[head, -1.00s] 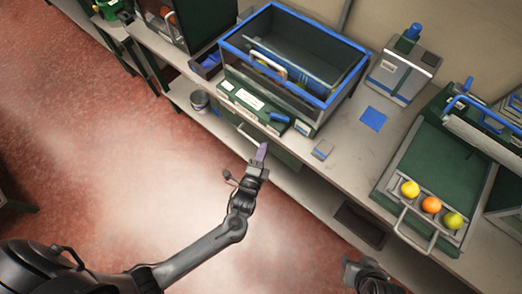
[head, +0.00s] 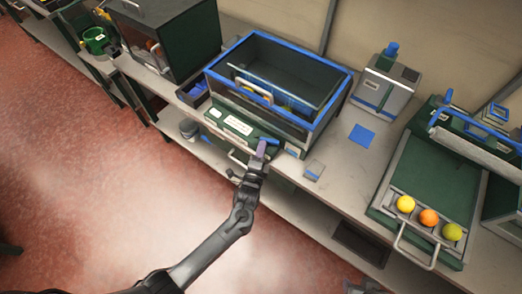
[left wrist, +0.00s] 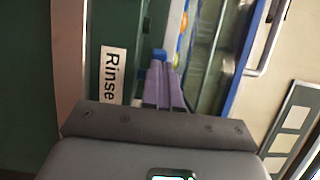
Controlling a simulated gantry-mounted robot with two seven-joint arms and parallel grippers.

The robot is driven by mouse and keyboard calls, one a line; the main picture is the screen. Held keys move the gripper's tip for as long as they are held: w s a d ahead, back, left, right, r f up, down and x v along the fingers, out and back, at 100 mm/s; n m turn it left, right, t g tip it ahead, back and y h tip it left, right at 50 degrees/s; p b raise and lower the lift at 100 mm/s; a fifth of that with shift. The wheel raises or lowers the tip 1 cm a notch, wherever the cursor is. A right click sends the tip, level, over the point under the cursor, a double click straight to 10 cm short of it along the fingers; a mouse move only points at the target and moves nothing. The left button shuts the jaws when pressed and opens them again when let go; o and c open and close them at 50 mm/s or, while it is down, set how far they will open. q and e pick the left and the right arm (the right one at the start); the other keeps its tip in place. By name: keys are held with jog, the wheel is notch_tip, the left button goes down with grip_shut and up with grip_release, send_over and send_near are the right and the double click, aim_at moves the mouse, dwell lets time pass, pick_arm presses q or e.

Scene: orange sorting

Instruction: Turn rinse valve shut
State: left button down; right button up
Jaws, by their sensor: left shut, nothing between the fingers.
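The rinse valve's blue handle (head: 268,140) is at the right end of the green front panel of the blue-rimmed wash tank (head: 318,128). My left gripper (head: 261,150) is shut and empty, its purple fingertips at the handle. In the left wrist view, the fingers (left wrist: 163,85) point at a small blue part (left wrist: 160,54), most likely the handle, which they partly hide. I cannot tell whether they touch it. A white "Rinse" label (left wrist: 111,75) is left of the fingers. Only a bit of my right arm (head: 365,288) shows at the bottom edge.
A grey dispenser (head: 385,85) and a blue square (head: 362,135) are right of the tank. Farther right, a green tray (head: 398,165) has a yellow, an orange and a yellow-green fruit in front. A dark cabinet (head: 190,40) stands left. The floor before the bench is clear.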

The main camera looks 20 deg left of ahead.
pick_arm(q)
jog(key=shift+w+a+r+m+h+p, duration=0.15)
jog(key=shift+w+m+h+p, duration=0.2)
jog(key=shift+h, duration=0.35)
jog(key=m+h, duration=0.1)
jog(key=a+m+h, duration=0.1)
jog(key=h, duration=0.1)
jog(key=shift+w+f, duration=0.1)
jog(key=shift+f, duration=0.1)
jog(key=shift+m+h+p, duration=0.25)
jog(key=shift+h+p, duration=0.05)
jog(key=shift+h, duration=0.1)
jog(key=shift+w+a, duration=0.1)
